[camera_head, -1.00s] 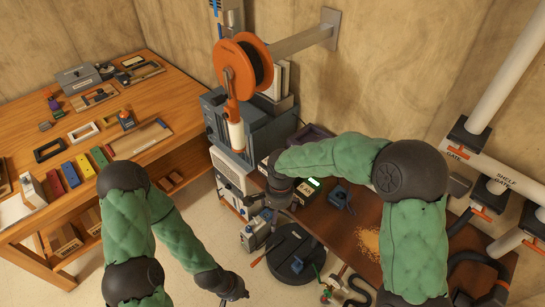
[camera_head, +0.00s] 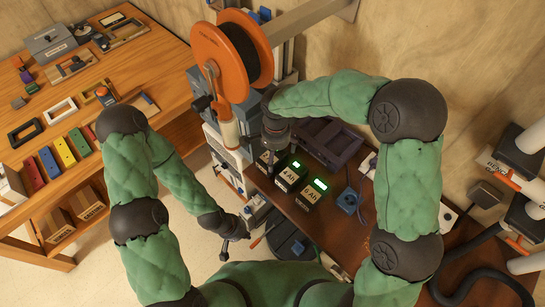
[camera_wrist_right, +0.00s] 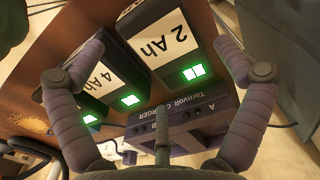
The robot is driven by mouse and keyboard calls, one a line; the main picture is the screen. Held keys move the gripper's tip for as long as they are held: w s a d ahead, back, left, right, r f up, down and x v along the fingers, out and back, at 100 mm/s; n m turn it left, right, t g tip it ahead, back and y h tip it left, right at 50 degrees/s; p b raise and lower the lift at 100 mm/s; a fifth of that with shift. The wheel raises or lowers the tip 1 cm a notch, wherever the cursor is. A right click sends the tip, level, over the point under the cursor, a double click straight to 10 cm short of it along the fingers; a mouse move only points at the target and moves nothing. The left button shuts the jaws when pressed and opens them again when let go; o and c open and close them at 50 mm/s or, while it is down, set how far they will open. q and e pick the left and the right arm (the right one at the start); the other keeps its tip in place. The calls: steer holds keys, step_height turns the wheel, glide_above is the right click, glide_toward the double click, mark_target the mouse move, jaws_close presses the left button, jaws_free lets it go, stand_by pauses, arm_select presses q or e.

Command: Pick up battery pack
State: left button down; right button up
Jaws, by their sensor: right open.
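Black battery packs with white labels and green displays stand in a row on the brown bench. In the head view the 4 Ah pack (camera_head: 291,176) and 6 Ah pack (camera_head: 311,194) show clearly. My right gripper (camera_head: 269,158) is over the far end of the row, largely covering the pack there. In the right wrist view the open fingers (camera_wrist_right: 158,42) stand either side of the 2 Ah pack (camera_wrist_right: 157,40), with the 4 Ah pack (camera_wrist_right: 92,88) close by the left finger. My left gripper (camera_head: 243,237) hangs low beside the bench; its jaw state is unclear.
A dark charger (camera_head: 331,140) lies behind the packs; its lettered face (camera_wrist_right: 185,118) shows in the wrist view. An orange spool (camera_head: 231,55) rises near my right arm. A blue object (camera_head: 348,201) sits right of the packs. A wooden table (camera_head: 75,118) is at left.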

mark_target(275, 157)
step_height(275, 157, down, 5)
steer(key=shift+w+f+b, duration=0.1)
steer(key=shift+f+b, duration=0.05)
steer(key=shift+b, duration=0.45)
steer(key=c, duration=0.9)
